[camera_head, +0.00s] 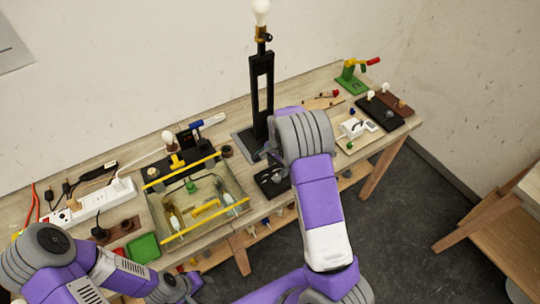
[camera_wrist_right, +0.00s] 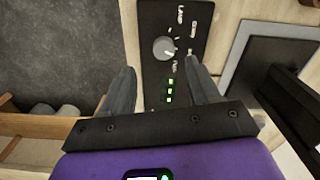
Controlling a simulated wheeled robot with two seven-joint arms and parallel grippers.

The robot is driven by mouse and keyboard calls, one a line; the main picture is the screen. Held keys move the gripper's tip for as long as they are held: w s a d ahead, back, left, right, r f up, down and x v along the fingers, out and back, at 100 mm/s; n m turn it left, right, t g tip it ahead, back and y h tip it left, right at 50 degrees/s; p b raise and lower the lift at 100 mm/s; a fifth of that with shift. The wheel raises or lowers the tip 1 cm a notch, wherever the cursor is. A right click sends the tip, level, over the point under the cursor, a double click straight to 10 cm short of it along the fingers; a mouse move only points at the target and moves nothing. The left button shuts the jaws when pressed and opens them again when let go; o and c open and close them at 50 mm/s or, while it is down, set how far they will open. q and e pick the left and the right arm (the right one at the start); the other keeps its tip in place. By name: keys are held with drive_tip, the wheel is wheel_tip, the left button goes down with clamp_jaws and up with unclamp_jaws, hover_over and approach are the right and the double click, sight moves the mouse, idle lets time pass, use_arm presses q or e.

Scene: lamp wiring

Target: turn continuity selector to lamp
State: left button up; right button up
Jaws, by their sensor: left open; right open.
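The continuity selector is a black panel (camera_wrist_right: 150,18) with a round grey knob (camera_wrist_right: 164,48), white lettering and a column of lit green lights. One label reads LAMP, near the top of the right wrist view; the others are hard to read. My right gripper (camera_wrist_right: 163,88) is open, its fingers on either side of the panel's lower part, with the knob beyond the fingertips and not gripped. In the head view the panel (camera_head: 271,182) is partly hidden by my right arm. My left gripper (camera_head: 186,288) is open and empty at the bottom, in front of the bench.
A black lamp stand (camera_head: 261,95) with a bulb rises behind my right arm; its grey base (camera_wrist_right: 268,65) lies right of the panel. A clear box with yellow edges (camera_head: 163,236) stands left of the panel. A white power strip (camera_head: 100,198) lies farther left.

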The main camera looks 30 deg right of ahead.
sight(277, 177)
drive_tip(key=shift+w+f, duration=0.5)
drive_tip(key=shift+w, duration=0.25)
drive_tip(key=f, duration=0.1)
drive_tip(key=s+f, duration=0.1)
drive_tip(key=f, duration=0.1)
drive_tip(key=shift+s+f, duration=0.2)
drive_tip(key=shift+f, duration=0.05)
drive_tip(key=shift+w+f, duration=0.2)
drive_tip(key=shift+f, duration=0.45)
drive_tip(key=shift+w+f, duration=0.15)
drive_tip(key=shift+f, duration=0.45)
use_arm(q)
drive_tip(key=shift+w+r, duration=0.15)
drive_tip(key=shift+r, duration=0.25)
use_arm(e)
drive_tip(key=shift+s, duration=0.15)
drive_tip(key=c, duration=1)
use_arm(q)
drive_tip(key=shift+w+f, duration=0.1)
use_arm(e)
drive_tip(key=shift+c, duration=0.2)
